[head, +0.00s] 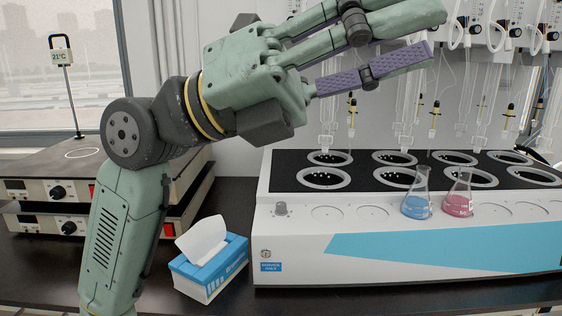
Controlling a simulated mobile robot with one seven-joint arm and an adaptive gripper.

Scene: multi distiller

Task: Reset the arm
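My gripper (432,36) is raised at the upper middle of the head view, above and left of the flasks, with its fingers pointing right. My green and grey arm comes up from the lower left and bends at a dark joint. A conical flask with blue liquid (416,205) and one with pink liquid (458,204) stand upright side by side on the front ledge of the white distiller (300,240). My gripper is apart from both.
The distiller has several dark round wells, with glassware hanging above. A blue tissue box (212,268) stands left of it on the dark bench (400,299). Two stacked hotplates (40,190) stand at the left, partly behind my arm. A temperature display (60,57) rises on a stand there.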

